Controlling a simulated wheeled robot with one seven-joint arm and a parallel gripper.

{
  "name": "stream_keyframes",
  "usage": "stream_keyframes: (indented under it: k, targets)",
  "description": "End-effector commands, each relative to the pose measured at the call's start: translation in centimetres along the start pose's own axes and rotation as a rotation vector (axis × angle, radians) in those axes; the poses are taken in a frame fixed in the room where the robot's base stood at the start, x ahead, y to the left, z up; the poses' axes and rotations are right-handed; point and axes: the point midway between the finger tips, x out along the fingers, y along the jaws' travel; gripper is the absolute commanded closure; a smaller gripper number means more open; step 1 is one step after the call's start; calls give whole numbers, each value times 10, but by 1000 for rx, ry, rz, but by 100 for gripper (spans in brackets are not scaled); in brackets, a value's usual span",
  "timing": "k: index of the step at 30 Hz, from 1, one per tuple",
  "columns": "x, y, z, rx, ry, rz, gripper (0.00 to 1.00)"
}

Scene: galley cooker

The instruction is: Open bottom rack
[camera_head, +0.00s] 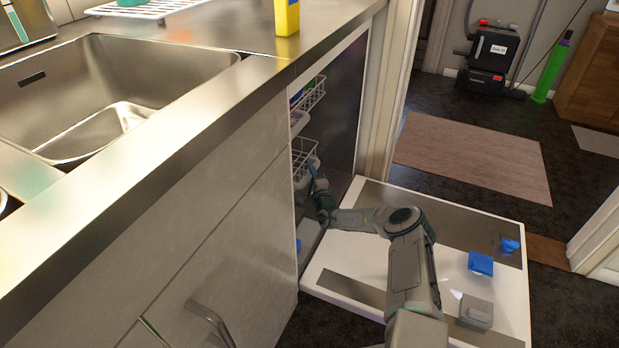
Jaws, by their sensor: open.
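The dishwasher stands under the right end of the counter, with its door (350,245) lowered flat toward the right. Inside the opening, an upper wire rack (314,93) holds coloured items. A lower white wire rack (303,151) sits below it, mostly hidden by the cabinet front. My gripper (317,178) is at the opening, beside the front of the lower rack, with its fingers pointing up. It is open. I cannot tell whether its fingers touch the rack wire.
A blue item (481,263), a pale grey block (476,310) and the dispenser area occupy the door. A steel sink (190,62) and a yellow bottle (287,16) are on the counter at left. A beige mat (475,155) lies on dark floor beyond the door.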

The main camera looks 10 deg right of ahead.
Motion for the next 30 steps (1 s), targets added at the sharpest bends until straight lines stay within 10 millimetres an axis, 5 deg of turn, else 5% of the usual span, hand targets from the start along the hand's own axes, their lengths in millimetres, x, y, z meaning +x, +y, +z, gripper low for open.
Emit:
stream_keyframes:
  k: [8, 13, 23, 30]
  targets:
    - [1, -1, 0, 0, 0, 0, 58]
    - [1, 0, 0, 0, 0, 0, 100]
    - [-3, -4, -7, 0, 1, 0, 100]
    - [-23, -14, -43, -3, 7, 1, 100]
